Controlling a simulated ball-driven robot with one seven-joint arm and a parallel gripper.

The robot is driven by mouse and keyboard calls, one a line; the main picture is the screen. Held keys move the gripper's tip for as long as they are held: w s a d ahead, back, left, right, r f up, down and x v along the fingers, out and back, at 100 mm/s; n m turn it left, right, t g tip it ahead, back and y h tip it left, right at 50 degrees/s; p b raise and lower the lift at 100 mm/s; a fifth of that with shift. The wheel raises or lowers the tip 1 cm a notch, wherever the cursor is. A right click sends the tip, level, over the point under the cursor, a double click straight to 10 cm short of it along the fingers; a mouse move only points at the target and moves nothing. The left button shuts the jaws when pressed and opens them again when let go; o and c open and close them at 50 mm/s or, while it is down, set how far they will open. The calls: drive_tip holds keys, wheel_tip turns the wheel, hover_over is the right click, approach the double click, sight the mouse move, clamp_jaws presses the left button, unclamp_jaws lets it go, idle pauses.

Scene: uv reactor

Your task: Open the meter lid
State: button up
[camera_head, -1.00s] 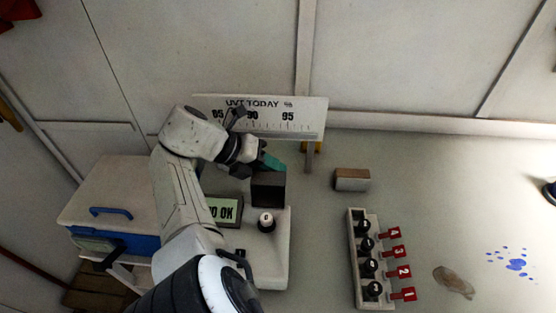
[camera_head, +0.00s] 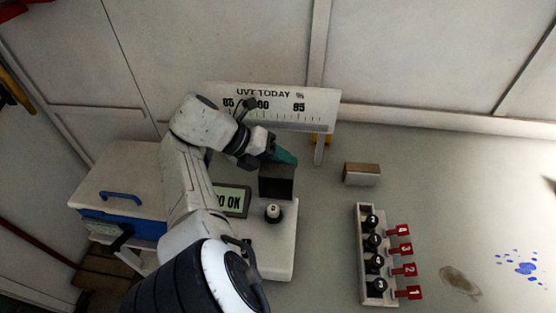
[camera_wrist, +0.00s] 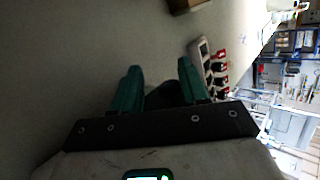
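The meter is a pale benchtop unit (camera_head: 275,255) with a lit display (camera_head: 233,199) whose visible text ends in "OK", and a round white-topped knob (camera_head: 273,212). A black block (camera_head: 277,183) stands at its back; I cannot make out a separate lid or whether one is raised. My gripper (camera_head: 284,155) has teal fingers just above the black block's top. In the wrist view, the two fingers of my gripper (camera_wrist: 160,82) stand apart, with a dark shape (camera_wrist: 165,95) showing between them. I cannot tell whether they touch it.
A "UVT TODAY" scale board (camera_head: 265,105) stands close behind my gripper. To the right are a small brown-topped box (camera_head: 361,174) and a rack (camera_head: 365,292) of black-capped vials with red number tags. A white and blue cooler (camera_head: 120,185) is at left. The right counter is mostly clear.

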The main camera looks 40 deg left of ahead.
drive_tip(key=shift+a+r, duration=0.1)
drive_tip(key=shift+r, duration=0.05)
drive_tip(key=b+v, duration=0.7)
drive_tip(key=v, duration=0.3)
drive_tip(key=shift+s+a+r, duration=0.1)
drive_tip(key=shift+s+a, duration=0.05)
